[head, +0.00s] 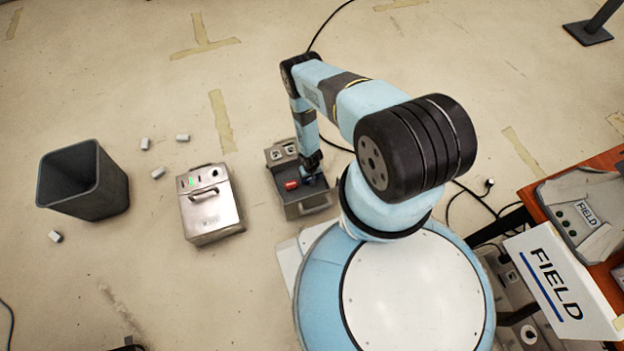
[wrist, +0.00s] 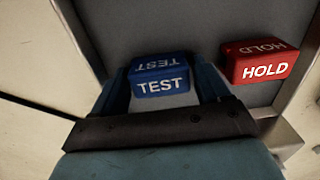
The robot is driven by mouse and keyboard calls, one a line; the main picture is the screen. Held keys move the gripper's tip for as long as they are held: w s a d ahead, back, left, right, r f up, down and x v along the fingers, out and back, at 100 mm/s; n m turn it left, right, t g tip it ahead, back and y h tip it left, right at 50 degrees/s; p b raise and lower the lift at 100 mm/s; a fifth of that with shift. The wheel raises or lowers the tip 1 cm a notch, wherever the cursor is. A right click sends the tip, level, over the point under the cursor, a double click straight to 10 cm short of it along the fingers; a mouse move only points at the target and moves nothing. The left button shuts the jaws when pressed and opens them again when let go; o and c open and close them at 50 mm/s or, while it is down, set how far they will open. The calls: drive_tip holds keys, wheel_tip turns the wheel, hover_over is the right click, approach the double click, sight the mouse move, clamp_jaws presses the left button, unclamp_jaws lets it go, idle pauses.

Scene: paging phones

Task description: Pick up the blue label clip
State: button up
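The blue label clip (wrist: 161,84), marked TEST, lies on a grey panel in the wrist view. My gripper (wrist: 163,80) has one finger on each side of it, left and right. The gaps beside the clip are very narrow, and I cannot tell whether the fingers touch it. In the head view my gripper (head: 312,167) is down at the grey device box (head: 303,209), and the blue clip cannot be made out there.
A red clip (wrist: 264,66) marked HOLD lies just right of my right finger; it also shows in the head view (head: 291,185). A metal box (head: 211,213) and a dark bin (head: 86,182) stand to the left. Several small white pieces (head: 158,172) lie on the floor.

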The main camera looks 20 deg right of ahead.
drive_tip(key=c, duration=0.7)
drive_tip(key=shift+o, duration=0.2)
drive_tip(key=shift+r, duration=0.1)
